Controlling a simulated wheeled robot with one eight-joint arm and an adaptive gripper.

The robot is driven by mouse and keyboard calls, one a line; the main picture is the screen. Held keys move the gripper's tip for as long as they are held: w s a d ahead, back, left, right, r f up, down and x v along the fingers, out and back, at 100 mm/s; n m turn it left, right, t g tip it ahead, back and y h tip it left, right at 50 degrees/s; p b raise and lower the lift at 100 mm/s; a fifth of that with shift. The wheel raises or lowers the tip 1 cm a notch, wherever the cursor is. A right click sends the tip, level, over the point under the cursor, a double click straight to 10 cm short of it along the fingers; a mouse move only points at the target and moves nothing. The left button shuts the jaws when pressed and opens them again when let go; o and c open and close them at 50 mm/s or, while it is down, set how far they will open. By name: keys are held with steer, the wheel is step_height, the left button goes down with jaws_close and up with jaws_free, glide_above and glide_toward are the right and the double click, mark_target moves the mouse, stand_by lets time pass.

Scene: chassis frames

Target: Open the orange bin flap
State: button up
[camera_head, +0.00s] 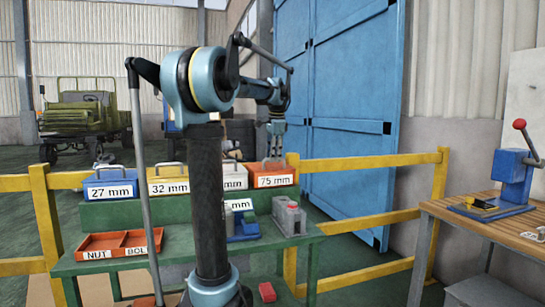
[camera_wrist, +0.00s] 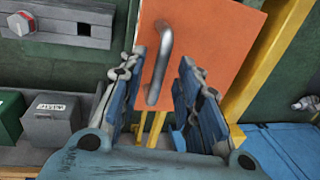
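The orange bin (camera_head: 271,181), labelled 75 mm, stands at the right end of a row of bins on a green stepped bench. In the wrist view its orange flap (camera_wrist: 199,35) fills the upper middle, with a curved grey bar handle (camera_wrist: 163,62) on it. My gripper (camera_head: 275,156) points down over the orange bin in the head view. In the wrist view my gripper (camera_wrist: 162,63) is open, with one blue-padded finger on each side of the handle. I cannot tell whether either finger touches it. The flap looks closed.
A blue 27 mm bin (camera_head: 109,190), a yellow 32 mm bin (camera_head: 168,186) and a white bin (camera_head: 234,183) stand to the left. A yellow rail (camera_head: 375,161) runs close behind. A red tray (camera_head: 118,245) lies on the lower bench; a wooden workbench (camera_head: 475,215) stands right.

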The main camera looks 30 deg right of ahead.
steer(key=shift+c, duration=0.5)
jaws_close()
steer(key=shift+w+r, duration=0.1)
steer(key=shift+r, duration=0.1)
